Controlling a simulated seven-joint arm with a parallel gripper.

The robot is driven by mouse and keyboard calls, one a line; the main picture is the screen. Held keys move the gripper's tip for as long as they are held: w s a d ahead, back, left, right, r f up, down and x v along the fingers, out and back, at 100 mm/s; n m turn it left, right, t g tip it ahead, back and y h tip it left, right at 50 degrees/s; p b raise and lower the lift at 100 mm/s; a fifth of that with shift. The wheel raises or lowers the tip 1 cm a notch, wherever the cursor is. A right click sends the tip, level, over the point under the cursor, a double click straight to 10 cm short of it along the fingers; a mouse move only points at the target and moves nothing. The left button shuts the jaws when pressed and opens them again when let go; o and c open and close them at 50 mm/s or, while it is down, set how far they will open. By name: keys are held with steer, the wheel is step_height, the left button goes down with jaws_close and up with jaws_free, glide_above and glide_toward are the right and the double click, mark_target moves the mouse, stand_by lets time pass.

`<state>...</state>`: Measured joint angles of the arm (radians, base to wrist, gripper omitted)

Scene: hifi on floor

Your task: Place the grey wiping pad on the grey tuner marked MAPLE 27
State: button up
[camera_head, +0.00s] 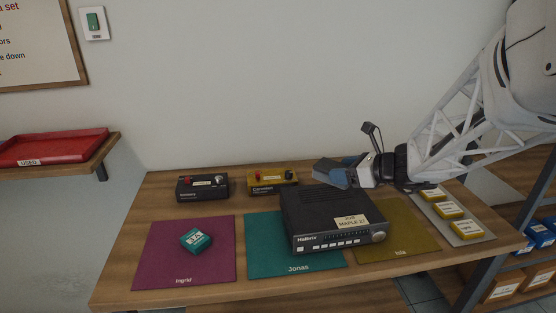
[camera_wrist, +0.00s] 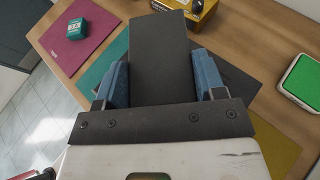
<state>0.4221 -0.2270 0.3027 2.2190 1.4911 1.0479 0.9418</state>
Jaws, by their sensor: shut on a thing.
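The grey wiping pad (camera_wrist: 160,65) is a dark flat block between the two blue fingers of my gripper (camera_wrist: 161,82), which is shut on it. In the head view my gripper (camera_head: 338,173) is at the back right of the tuner, seemingly above it; the exact gap is unclear. The dark grey tuner (camera_head: 310,205) stands across the teal and mustard mats, with a pale MAPLE 27 label on its front right top. In the wrist view the tuner is mostly hidden behind the pad and fingers.
A black device (camera_head: 203,188) and an amber device (camera_head: 268,180) stand at the back. A teal box (camera_head: 196,240) lies on the magenta mat (camera_head: 160,260). Yellow boxes (camera_head: 448,211) lie on a grey tray at right. A green-and-white thing (camera_wrist: 302,80) lies in the wrist view.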

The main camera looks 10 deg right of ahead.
steer(key=shift+f, duration=0.1)
steer(key=shift+f, duration=1.9)
steer(key=shift+f, duration=0.1)
steer(key=shift+f, duration=1.9)
steer(key=shift+f, duration=0.1)
steer(key=o, duration=0.9)
steer(key=shift+v, duration=6.05)
